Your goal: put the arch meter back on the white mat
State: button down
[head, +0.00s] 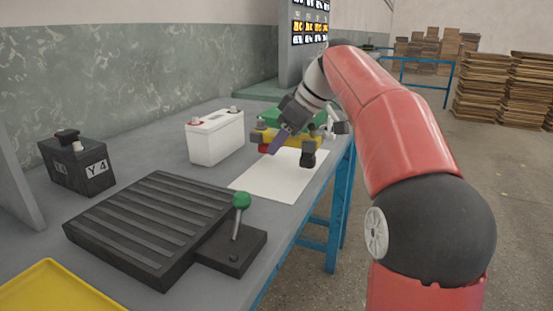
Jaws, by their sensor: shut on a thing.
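The arch meter (303,142) shows a yellow band with a red part at its left end and a black part at its right end. It is over the far part of the white mat (268,184). My gripper (281,138) is shut on the arch meter, and its dark fingers cover part of it. I cannot tell whether the meter's ends touch the mat or hang just above it. The near part of the mat is bare.
A white battery (215,138) stands left of the mat. A black battery marked Y 4 (82,167) stands farther left. A ribbed black plate (150,225) and a green-knobbed lever (239,222) are in front. A yellow tray (55,290) is at the lower left. Green surfaces show behind my gripper.

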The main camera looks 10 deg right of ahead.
aim_at(311, 135)
jog(key=shift+f+b, duration=0.5)
jog(key=shift+f, duration=0.75)
jog(key=c, duration=0.9)
grip_release()
jog(key=shift+d+r, duration=0.1)
jog(key=shift+r, duration=0.35)
jog(key=p+v, duration=0.3)
jog(key=v, duration=0.8)
jog(key=shift+s+r+p, duration=0.2)
jog(key=shift+p, duration=0.1)
jog(key=shift+d, duration=0.1)
